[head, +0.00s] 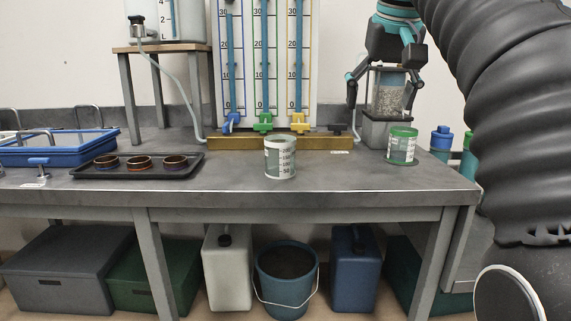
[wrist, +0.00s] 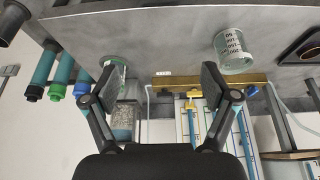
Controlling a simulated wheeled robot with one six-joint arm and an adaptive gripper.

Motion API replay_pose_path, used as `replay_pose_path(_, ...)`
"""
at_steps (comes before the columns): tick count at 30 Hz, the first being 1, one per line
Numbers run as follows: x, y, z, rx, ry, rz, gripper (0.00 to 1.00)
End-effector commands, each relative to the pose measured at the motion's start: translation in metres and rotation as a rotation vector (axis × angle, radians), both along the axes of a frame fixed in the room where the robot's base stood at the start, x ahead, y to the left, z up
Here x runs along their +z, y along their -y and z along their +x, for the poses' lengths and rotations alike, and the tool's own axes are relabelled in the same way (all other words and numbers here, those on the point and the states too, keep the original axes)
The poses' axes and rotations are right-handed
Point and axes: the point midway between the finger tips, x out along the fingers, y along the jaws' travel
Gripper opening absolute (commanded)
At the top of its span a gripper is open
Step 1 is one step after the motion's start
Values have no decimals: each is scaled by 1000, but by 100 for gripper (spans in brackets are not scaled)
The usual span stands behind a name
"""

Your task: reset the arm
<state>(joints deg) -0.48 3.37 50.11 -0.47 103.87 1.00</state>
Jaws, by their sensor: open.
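My gripper (head: 382,98) hangs over the back right of the grey bench in the head view, with its fingers spread and nothing between them. It stands in front of a clear container of pale grains (head: 388,84). In the wrist view, my gripper (wrist: 160,82) shows two black fingers wide apart. The arm's black ribbed link, which is mine, fills the right side of the head view.
A graduated beaker (head: 280,158) stands on the bench front, and a green-rimmed cup (head: 402,146) stands further right. Gauge tubes with coloured valves (head: 264,122) rise behind. A black tray (head: 140,172) holds three cups, left. Bare bench (head: 230,180) lies between.

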Motion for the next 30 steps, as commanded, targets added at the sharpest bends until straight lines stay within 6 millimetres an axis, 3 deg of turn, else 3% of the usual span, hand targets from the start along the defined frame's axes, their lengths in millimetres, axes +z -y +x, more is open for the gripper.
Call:
replay_pose_path(5, 1, -1, 18, 4, 68, -1, 85)
replay_pose_path(12, -32, 0, 44, 4, 74, -2, 85)
replay_pose_path(18, -64, 1, 52, 5, 71, -2, 85)
replay_pose_path(23, -100, 1, 48, 6, 69, -1, 85)
replay_pose_path(30, -174, 1, 11, 9, 68, -2, 85)
